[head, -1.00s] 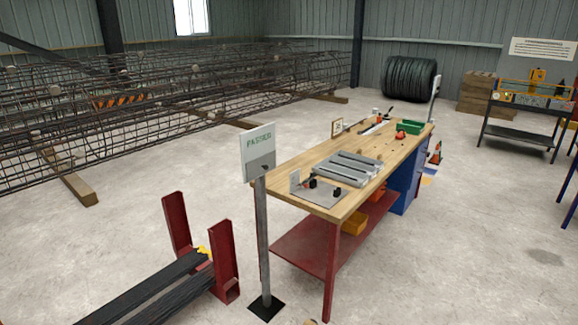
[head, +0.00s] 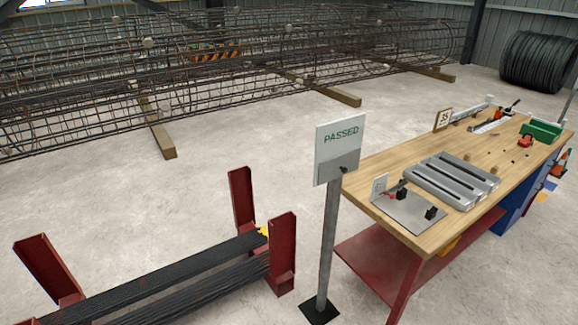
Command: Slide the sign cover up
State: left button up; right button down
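The sign stands on a grey post (head: 328,240) with a black base plate on the floor. Its white board (head: 341,136) reads "PASSED" in green. A grey cover plate (head: 337,168) with a small dark knob (head: 345,169) lies across the lower part of the board, below the word. What is behind the cover is hidden. Neither of my grippers is in the head view.
A wooden workbench (head: 408,228) with grey trays, a green bin (head: 541,130) and small tools stands right behind the sign. A red rack (head: 282,255) holding dark bars stands left of the post. Rebar cages (head: 220,75) lie at the back. Open concrete floor lies between.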

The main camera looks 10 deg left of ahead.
aim_at(331, 169)
jog(key=i+j+u, duration=0.1)
jog(key=i+u, duration=0.3)
jog(key=i, duration=0.15)
jog(key=i+u, duration=0.4)
jog(key=i, duration=0.15)
jog(key=z, duration=0.25)
